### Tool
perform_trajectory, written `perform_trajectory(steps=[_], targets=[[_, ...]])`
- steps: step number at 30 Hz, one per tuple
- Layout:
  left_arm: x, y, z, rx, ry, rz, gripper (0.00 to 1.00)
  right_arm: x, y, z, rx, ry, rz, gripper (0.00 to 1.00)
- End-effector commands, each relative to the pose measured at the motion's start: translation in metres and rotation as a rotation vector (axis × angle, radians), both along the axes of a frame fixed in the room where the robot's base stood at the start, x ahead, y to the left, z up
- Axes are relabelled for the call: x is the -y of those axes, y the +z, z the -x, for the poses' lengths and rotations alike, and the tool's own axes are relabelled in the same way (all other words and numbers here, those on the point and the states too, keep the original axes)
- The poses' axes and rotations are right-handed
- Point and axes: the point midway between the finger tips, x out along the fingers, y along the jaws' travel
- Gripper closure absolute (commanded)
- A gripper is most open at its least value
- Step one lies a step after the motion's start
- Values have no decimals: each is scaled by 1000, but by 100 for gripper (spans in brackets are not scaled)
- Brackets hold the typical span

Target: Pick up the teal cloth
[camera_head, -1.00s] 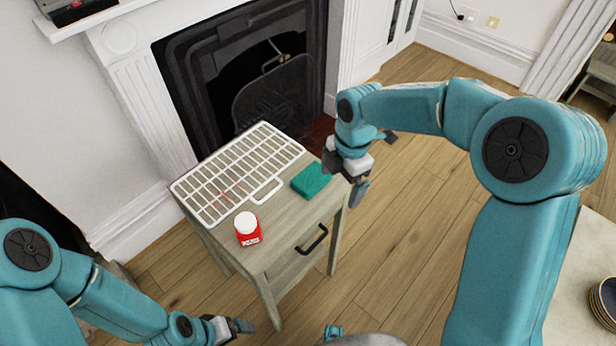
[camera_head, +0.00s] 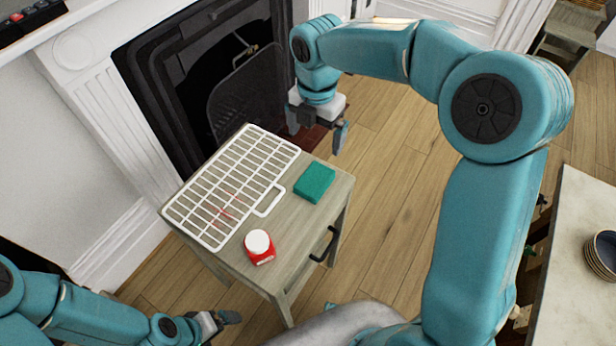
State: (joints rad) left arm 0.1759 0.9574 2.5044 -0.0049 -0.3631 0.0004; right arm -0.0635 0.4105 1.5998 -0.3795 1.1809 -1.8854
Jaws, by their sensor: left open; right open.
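The teal cloth (camera_head: 315,182) lies folded as a small block on the right side of the small wooden table (camera_head: 290,226). My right gripper (camera_head: 317,134) is open and empty. It appears above and beyond the cloth in the picture, apart from it, with its fingers pointing down. My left gripper (camera_head: 222,322) is low at the bottom, left of the table's front leg. It is open and empty, far from the cloth, and only partly visible.
A white wire rack (camera_head: 262,139) with a handle covers the table's left part. A red jar with a white lid (camera_head: 258,246) stands near the front. The fireplace (camera_head: 190,70) is behind. A pale counter with stacked bowls (camera_head: 601,252) is at right. Open floor lies right of the table.

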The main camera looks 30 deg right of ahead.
Motion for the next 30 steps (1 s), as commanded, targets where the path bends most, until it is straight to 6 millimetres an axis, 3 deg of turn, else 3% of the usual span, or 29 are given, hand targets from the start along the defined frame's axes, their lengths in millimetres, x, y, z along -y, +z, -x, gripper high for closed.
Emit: perform_trajectory(steps=[12,20,30], targets=[[0,-14,0,-1,0,0,5,3,-89,7,-5,-1,-1,0],[0,-16,0,-1,0,0,5,2,-112,5,-1,-1,0,0],[0,-21,0,0,0,0,5,0,-159,2,-2,-1,0,0]])
